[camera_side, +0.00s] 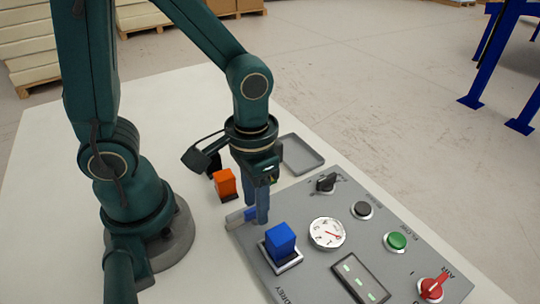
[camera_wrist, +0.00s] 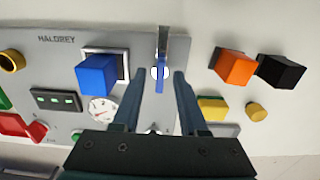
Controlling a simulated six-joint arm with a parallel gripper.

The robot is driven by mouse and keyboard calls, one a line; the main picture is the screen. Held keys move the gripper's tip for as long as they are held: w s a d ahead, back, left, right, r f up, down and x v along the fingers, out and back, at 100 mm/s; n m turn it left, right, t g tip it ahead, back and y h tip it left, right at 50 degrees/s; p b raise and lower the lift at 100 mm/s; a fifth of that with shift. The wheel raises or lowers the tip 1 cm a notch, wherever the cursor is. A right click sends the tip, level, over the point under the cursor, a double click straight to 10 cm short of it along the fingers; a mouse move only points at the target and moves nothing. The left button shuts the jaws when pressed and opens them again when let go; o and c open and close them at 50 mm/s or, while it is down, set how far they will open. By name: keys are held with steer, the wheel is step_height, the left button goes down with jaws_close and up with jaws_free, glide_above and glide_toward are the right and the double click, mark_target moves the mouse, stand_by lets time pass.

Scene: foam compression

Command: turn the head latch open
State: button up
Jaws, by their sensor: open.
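The head latch appears to be the upright grey-blue lever (camera_wrist: 163,45) on a pale round pivot (camera_wrist: 158,72) at the panel's edge in the wrist view. In the side view a pale bar (camera_side: 236,217) at the panel's near-left corner seems to be the same part, mostly hidden behind my fingers. My gripper (camera_side: 262,217) points down over that corner. In the wrist view my gripper (camera_wrist: 159,74) is open, with one finger on each side of the pivot. I see gaps on both sides and cannot tell the fingertips' height above the panel.
The grey panel (camera_side: 300,265) carries a blue block (camera_side: 281,238) in a metal seat, a gauge (camera_side: 327,233), a black selector (camera_side: 326,183), a green button (camera_side: 396,241) and a red air handle (camera_side: 432,288). An orange block (camera_side: 224,183) and a grey tray (camera_side: 302,153) lie off the panel.

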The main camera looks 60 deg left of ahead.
steer(key=shift+r, duration=0.1)
steer(key=shift+r, duration=2.5)
steer(key=s+a+r+t, duration=0.1)
steer(key=a+r+t, duration=0.2)
steer(key=r+t, duration=0.2)
steer(key=shift+a+r+t, duration=0.25)
steer(key=shift+r+t, duration=0.05)
steer(key=shift+r, duration=0.3)
